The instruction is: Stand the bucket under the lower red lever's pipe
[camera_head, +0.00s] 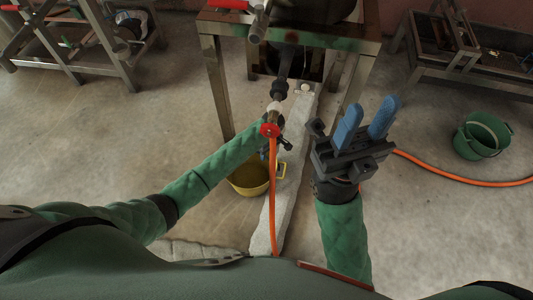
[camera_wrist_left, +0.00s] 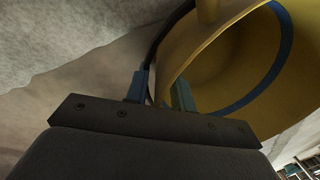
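The yellow bucket (camera_head: 247,178) stands or hangs low beside the pale kerb, partly hidden by my left arm. My left gripper (camera_head: 275,125) is largely hidden in the head view, near the lower red lever (camera_head: 269,130) and its pipe (camera_head: 277,104). In the left wrist view the bucket (camera_wrist_left: 215,62) fills the upper right, and the blue fingers of my left gripper (camera_wrist_left: 160,92) sit close together on either side of its rim, seemingly gripping it. Whether the bucket touches the floor is unclear. My right gripper (camera_head: 362,122) is open and empty, fingers pointing up.
A metal stand (camera_head: 216,85) rises ahead, with an upper red lever (camera_head: 230,4). A green bucket (camera_head: 482,136) stands on the right floor. An orange hose (camera_head: 273,200) hangs by the lower lever, and another stretch (camera_head: 450,177) crosses the right floor. The kerb (camera_head: 290,160) runs under the pipe.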

